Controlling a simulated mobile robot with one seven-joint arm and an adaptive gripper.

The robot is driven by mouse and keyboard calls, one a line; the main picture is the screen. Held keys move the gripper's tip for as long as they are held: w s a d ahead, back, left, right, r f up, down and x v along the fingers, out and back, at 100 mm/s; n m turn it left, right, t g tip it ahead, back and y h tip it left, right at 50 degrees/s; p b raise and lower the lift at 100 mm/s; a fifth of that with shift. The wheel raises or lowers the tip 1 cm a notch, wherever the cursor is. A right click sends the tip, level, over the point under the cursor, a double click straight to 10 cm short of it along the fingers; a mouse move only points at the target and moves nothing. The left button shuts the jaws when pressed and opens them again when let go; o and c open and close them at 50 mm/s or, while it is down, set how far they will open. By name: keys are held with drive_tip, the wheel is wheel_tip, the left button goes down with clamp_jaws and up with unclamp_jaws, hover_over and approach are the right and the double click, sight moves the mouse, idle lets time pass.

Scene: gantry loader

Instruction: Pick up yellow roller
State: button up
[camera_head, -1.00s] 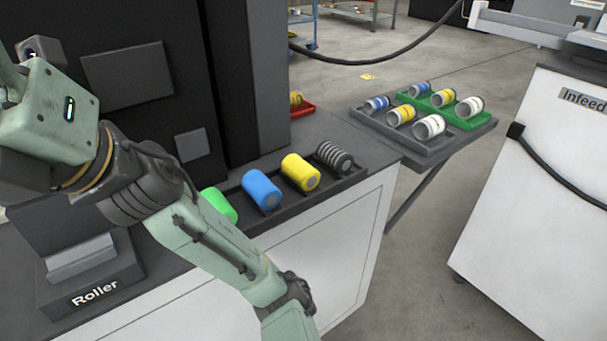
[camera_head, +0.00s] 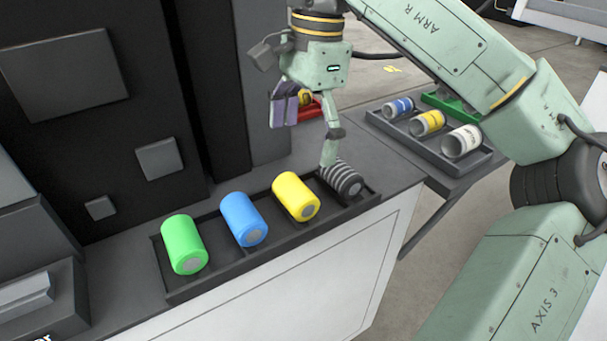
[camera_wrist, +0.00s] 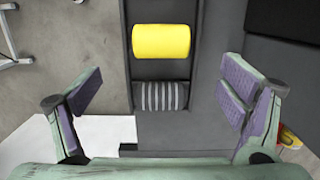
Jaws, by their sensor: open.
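The yellow roller (camera_head: 296,196) lies in a dark tray (camera_head: 205,285) on the counter, between a blue roller (camera_head: 244,219) and a grey ribbed roller (camera_head: 341,178). In the wrist view the yellow roller (camera_wrist: 161,41) lies crosswise at the top, with the ribbed roller (camera_wrist: 161,96) below it. My gripper (camera_head: 308,130) is above the far right end of the tray, pointing down, near the ribbed roller in the picture. Its purple-padded fingers are wide apart and empty in the wrist view (camera_wrist: 160,100). It is not touching the yellow roller.
A green roller (camera_head: 184,244) lies at the tray's left end. A tall black cabinet (camera_head: 130,60) stands behind the counter.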

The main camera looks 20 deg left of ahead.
sight(296, 185)
drive_tip(key=f, duration=0.4)
drive_tip(key=shift+s+a+f, duration=0.15)
drive_tip(key=shift+s+f, duration=0.15)
drive_tip(key=shift+f, duration=0.05)
drive_tip(key=shift+s+a+f+p, duration=0.1)
drive_tip(key=shift+a+f+p, duration=0.05)
drive_tip(key=shift+f, duration=0.85)
drive_tip(key=shift+s+a+f+p, duration=0.1)
drive_tip(key=shift+a+f+p, duration=0.05)
drive_tip(key=shift+f, duration=0.8)
drive_tip(key=shift+s+a+f+p, duration=0.1)
drive_tip(key=shift+a+f+p, duration=0.05)
drive_tip(key=shift+f, duration=0.85)
drive_tip(key=c, duration=1.3)
drive_tip(key=shift+c, duration=0.2)
